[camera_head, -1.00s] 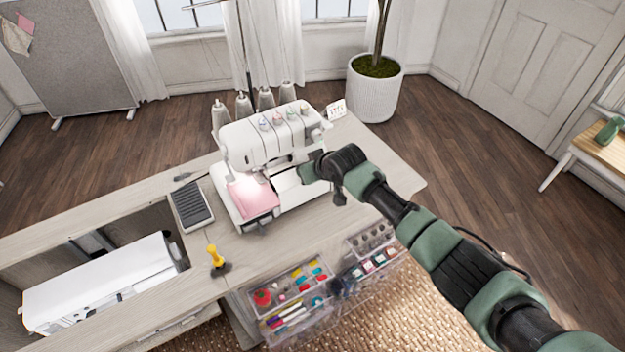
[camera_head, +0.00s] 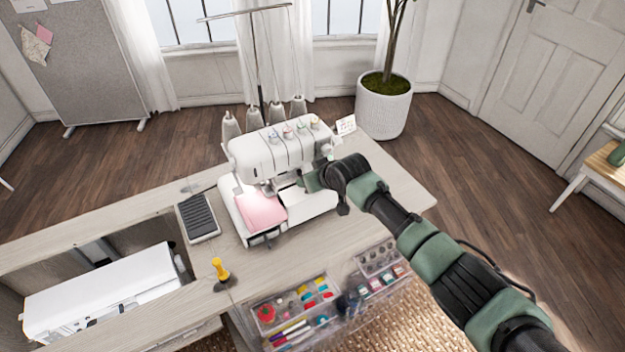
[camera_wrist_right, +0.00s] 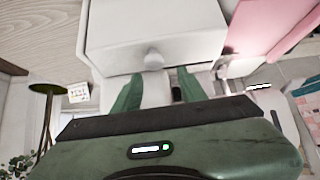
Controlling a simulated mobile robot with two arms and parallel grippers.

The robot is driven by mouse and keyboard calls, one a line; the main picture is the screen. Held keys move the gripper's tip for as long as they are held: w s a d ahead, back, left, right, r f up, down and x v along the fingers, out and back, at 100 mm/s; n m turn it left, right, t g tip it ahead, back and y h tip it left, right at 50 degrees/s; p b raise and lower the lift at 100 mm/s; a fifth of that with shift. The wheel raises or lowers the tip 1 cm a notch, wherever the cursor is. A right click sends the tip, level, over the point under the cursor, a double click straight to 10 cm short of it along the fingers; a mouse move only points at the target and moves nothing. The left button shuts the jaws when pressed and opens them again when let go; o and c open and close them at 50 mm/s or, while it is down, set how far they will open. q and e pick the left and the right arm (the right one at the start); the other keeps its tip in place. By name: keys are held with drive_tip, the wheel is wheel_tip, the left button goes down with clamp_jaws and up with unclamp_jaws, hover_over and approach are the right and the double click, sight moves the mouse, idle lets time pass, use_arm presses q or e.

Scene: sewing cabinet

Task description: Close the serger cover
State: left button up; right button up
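The white serger (camera_head: 280,150) stands on the cabinet top, with pink fabric (camera_head: 262,209) on its left front. Its front cover (camera_head: 308,205) looks folded down, a pale flat panel right of the fabric. In the right wrist view a broad white panel of the cover (camera_wrist_right: 150,30) with a small round knob (camera_wrist_right: 154,60) lies just beyond my fingers. My right gripper (camera_head: 312,182) is at the serger's right front. In the wrist view its two green fingers (camera_wrist_right: 157,88) are apart, with the knob near their tips; contact cannot be told. My left gripper is not in view.
Thread cones (camera_head: 254,116) stand behind the serger. A foot pedal (camera_head: 197,217) and a yellow-handled tool (camera_head: 219,268) are to its left. Clear organizer boxes (camera_head: 297,305) sit at the front edge. A white machine (camera_head: 105,290) lies in the cabinet opening. The tabletop's right end is bare.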

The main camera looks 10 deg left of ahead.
drive_tip(key=shift+s+d+f, duration=0.1)
drive_tip(key=shift+d, duration=0.05)
drive_tip(key=shift+s+d+r, duration=0.3)
drive_tip(key=shift+s+r, duration=0.1)
drive_tip(key=v, duration=0.6)
drive_tip(key=shift+r, duration=0.25)
